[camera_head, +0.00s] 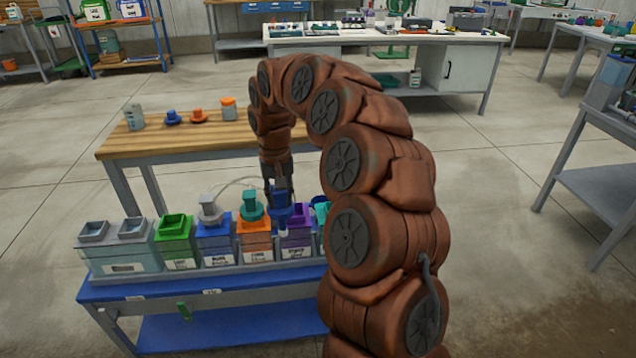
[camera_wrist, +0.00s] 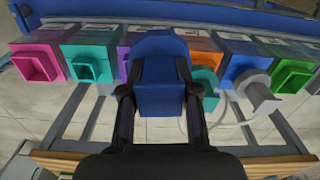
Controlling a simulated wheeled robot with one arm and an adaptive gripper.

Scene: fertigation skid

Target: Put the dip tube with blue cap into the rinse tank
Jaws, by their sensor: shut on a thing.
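My gripper (camera_head: 280,192) points down and is shut on the blue cap (camera_head: 281,216) of the dip tube. The cap (camera_wrist: 160,75) fills the middle of the wrist view between my two fingers (camera_wrist: 160,90). In the head view it shows at the purple tank (camera_head: 296,241). The tube below the cap is hidden, so I cannot tell whether it is inside that tank or above it. A wide pale teal tank (camera_head: 122,262) with two grey-rimmed openings stands at the row's left end. Its label is unreadable, so I cannot confirm it is the rinse tank.
Between them stand an open green tank (camera_head: 176,243), a blue tank (camera_head: 214,244) with a grey-capped tube, and an orange tank (camera_head: 254,238) with a teal-capped tube. Teal (camera_wrist: 91,60) and pink (camera_wrist: 38,62) tanks also show. A wooden table (camera_head: 180,143) stands behind.

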